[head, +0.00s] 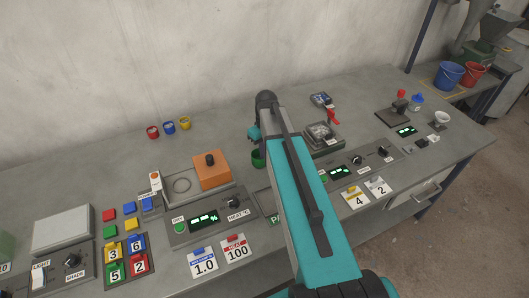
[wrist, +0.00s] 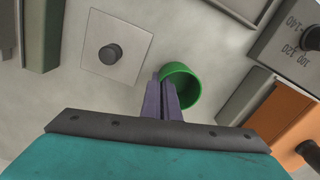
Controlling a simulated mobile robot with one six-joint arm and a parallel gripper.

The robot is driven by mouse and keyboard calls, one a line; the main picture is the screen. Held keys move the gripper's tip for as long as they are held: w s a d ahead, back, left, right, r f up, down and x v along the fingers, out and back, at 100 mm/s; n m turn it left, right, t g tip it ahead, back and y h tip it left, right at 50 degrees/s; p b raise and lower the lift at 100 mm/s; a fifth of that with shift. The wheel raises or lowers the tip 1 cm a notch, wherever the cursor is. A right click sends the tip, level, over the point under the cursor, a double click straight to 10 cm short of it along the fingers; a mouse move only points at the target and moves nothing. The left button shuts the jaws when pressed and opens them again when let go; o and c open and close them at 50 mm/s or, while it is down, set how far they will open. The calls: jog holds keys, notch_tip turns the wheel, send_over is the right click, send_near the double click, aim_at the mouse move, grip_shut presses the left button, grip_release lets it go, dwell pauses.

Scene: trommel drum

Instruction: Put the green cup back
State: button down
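The green cup (head: 258,158) shows in the head view just left of my teal forearm, near the orange block. In the wrist view the green cup (wrist: 190,80) lies at my fingertips, with its open mouth partly visible. My gripper (wrist: 163,80) has its two dark fingers close together at the cup's left wall, one on each side of the rim as it appears. It looks shut on that wall. I cannot tell whether the cup touches the bench. My arm hides part of the bench behind it in the head view.
Red (head: 152,132), blue (head: 169,127) and yellow (head: 185,123) cups stand in a row at the back left. An orange block (head: 212,170) with a black knob is left of the green cup. Button panels and number cards line the front. The bench along the back wall is mostly clear.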

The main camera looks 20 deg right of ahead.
jog(key=shift+f, duration=0.25)
jog(key=shift+f, duration=0.1)
jog(key=c, duration=2.5)
grip_release()
jog(key=o, duration=0.5)
jog(key=shift+c, duration=0.2)
jog(key=shift+r, duration=0.2)
notch_tip(320, 180, up, 12)
jog(key=b, duration=0.3)
jog(key=shift+d, duration=0.2)
jog(key=shift+f, duration=0.15)
